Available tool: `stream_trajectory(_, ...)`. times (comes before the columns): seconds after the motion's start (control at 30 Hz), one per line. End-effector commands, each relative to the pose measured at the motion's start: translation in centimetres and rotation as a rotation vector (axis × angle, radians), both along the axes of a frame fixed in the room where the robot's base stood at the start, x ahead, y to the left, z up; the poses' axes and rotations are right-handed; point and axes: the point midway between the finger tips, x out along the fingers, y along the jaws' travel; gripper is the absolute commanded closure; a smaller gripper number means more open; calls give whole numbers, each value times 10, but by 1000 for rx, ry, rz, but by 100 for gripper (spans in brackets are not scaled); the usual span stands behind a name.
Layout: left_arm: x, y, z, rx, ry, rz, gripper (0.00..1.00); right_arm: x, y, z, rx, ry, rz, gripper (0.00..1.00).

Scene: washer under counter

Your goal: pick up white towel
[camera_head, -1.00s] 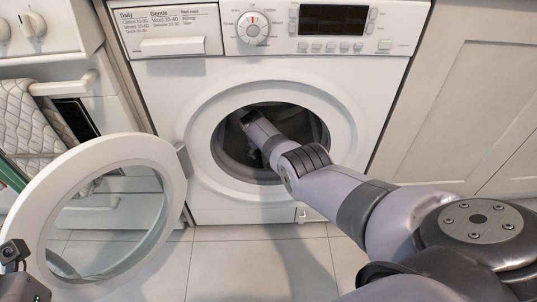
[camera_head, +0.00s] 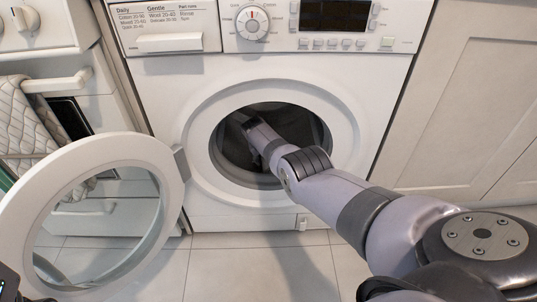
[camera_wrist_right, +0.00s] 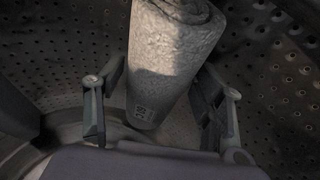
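The white towel (camera_wrist_right: 170,60) is rolled up inside the washer drum and shows in the right wrist view. Its lower end, with a small printed tag, lies between the two fingers of my right gripper (camera_wrist_right: 160,112). The fingers are spread wide, with a gap visible beside the towel. In the head view my right arm reaches through the round door opening of the washer (camera_head: 390,110); the gripper is in the dark drum, and the towel is hidden there. At the lower left edge of the head view only a small dark part of my left side shows, no left fingers.
The washer door (camera_head: 157,235) stands open to the left. A quilted cloth (camera_head: 22,125) hangs on the oven handle at the left. The perforated drum wall (camera_wrist_right: 285,75) surrounds the towel closely. Cabinet doors (camera_head: 465,110) are at the right; tiled floor lies in front.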

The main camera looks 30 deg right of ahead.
Motion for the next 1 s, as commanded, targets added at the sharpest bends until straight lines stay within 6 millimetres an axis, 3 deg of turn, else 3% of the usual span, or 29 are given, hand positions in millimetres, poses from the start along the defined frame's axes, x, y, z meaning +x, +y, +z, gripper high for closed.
stream_trajectory(0.57,0,0,0,0,0,-1,60,0,0,0,0,0,0,78)
stream_trajectory(1.0,1,1,-1,-3,19,0,60,0,-1,7,0,-1,1,78)
